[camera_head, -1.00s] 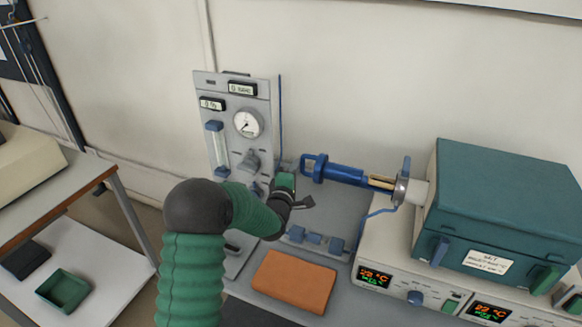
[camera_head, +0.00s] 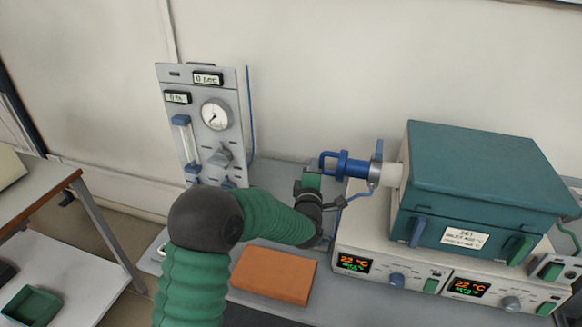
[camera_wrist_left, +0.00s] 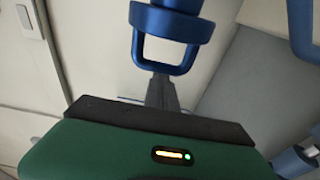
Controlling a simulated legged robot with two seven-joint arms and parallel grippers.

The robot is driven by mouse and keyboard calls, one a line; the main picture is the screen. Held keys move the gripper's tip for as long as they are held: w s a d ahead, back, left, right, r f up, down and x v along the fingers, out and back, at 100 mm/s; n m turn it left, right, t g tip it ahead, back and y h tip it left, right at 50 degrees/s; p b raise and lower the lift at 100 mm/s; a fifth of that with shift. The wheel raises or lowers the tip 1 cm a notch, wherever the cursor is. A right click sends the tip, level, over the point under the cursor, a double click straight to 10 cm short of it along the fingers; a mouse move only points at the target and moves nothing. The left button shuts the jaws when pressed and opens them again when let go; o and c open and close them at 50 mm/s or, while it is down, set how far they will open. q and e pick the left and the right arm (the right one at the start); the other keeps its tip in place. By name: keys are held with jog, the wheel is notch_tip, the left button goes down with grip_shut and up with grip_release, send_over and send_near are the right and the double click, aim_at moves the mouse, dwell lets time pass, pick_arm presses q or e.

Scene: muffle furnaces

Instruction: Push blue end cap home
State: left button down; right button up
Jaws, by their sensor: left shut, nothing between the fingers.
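The blue end cap (camera_head: 355,168) lies along the tube axis at the left of the teal furnace (camera_head: 480,185). Its loop handle (camera_head: 328,162) points left, and its body reaches the upright collar (camera_head: 376,166) on the white tube end (camera_head: 392,175). I cannot tell if any gap is left there. My left gripper (camera_head: 340,202) is shut and empty, below and beside the handle. In the left wrist view the shut fingertips (camera_wrist_left: 160,92) lie at the bottom bar of the loop handle (camera_wrist_left: 165,68); contact is unclear. My right gripper is out of view.
A gas panel (camera_head: 215,125) with a gauge stands upright behind my left arm. An orange block (camera_head: 275,275) lies on the bench in front. The furnace's control base (camera_head: 420,262) stands at the right. A blue hose (camera_head: 350,197) runs near my gripper.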

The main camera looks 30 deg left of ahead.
aim_at(338, 177)
pick_arm(q)
jog(key=d, duration=0.2)
jog(key=w+d, duration=0.1)
jog(key=d, duration=0.1)
jog(key=d+b, duration=0.1)
jog(key=d, duration=0.1)
jog(key=shift+w+d, duration=0.3)
